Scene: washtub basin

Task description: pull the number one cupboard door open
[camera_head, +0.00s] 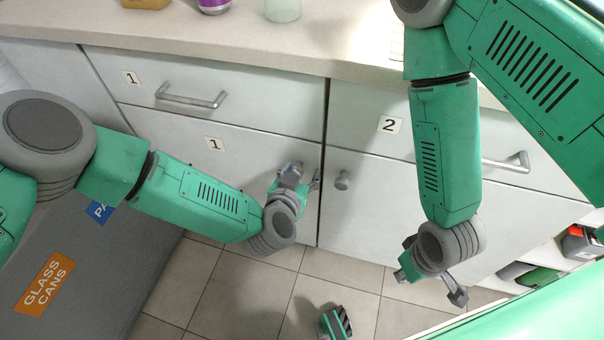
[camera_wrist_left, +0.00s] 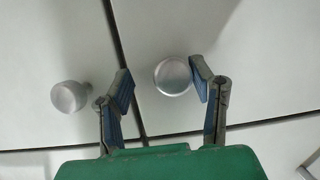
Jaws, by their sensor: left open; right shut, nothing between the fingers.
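The number one cupboard door (camera_head: 236,161) is a pale panel below the number one drawer, marked by a "1" label (camera_head: 214,144). It looks shut, level with its neighbours. My left gripper (camera_head: 299,176) is open at its upper right corner. The round metal door knob (camera_wrist_left: 173,75) lies between the open fingers in the left wrist view, nearer the right-hand finger. In the head view the gripper largely hides this knob. My left gripper also shows in the wrist view (camera_wrist_left: 162,82). My right gripper (camera_head: 456,294) is shut and empty in front of the number two cupboard door.
The number two door's knob (camera_head: 342,180) is close beside my left gripper, also seen in the wrist view (camera_wrist_left: 70,96). Drawer handles (camera_head: 192,99) stick out above. A grey bin (camera_head: 90,270) labelled "GLASS CANS" stands at lower left. The counter (camera_head: 200,35) runs above.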

